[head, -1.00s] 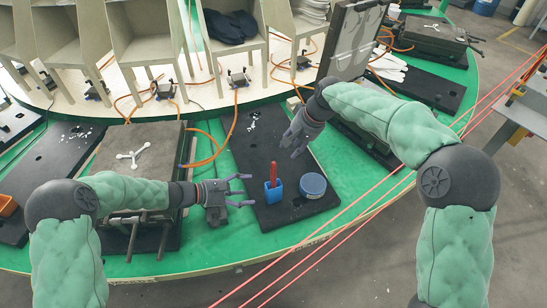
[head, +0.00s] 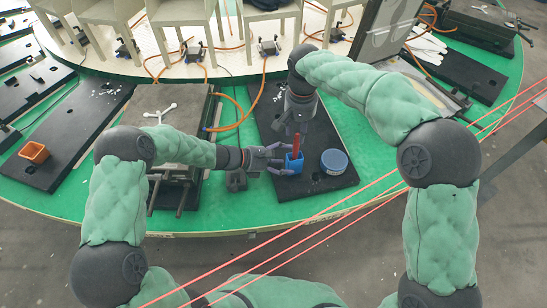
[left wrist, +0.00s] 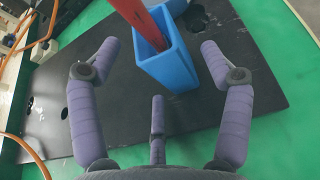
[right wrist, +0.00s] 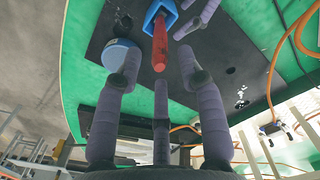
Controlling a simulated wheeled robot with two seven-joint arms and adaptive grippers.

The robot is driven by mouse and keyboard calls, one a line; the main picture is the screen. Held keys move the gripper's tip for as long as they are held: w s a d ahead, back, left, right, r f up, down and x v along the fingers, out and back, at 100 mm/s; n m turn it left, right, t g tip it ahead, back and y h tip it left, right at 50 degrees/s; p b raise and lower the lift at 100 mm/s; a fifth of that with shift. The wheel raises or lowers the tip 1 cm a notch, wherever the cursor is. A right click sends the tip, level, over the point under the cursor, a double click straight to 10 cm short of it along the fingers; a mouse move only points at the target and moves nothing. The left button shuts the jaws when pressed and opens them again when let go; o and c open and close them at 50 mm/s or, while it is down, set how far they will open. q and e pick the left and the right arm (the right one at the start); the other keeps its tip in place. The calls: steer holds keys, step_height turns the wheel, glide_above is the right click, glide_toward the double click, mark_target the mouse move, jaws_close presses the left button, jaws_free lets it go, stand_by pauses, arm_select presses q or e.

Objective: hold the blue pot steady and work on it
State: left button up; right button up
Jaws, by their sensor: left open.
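The blue pot (head: 292,165) stands upright on a black board (head: 325,183), with a red stick-like tool (head: 296,146) rising from it. My left gripper (head: 282,159) is open, low beside the pot from the left. In the left wrist view the blue pot (left wrist: 168,62) lies ahead between the spread fingers, with gaps visible. My right gripper (head: 295,131) is above the pot, pointing down around the tool's top. In the right wrist view its fingers are apart, and the red tool (right wrist: 160,45) shows between them without clear contact. The pot's inside is mostly hidden.
A round blue tin (head: 334,162) sits just right of the pot on the board. A grey block (head: 168,140) with a white three-armed part lies to the left. An orange hose (head: 240,118) runs behind. An orange bin (head: 35,152) is far left. Pink lines cross in front.

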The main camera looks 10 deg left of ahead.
mark_target(293, 160)
arm_select(q)
steer(key=shift+x, duration=1.9)
steer(key=c, duration=1.3)
steer(key=shift+c, duration=0.2)
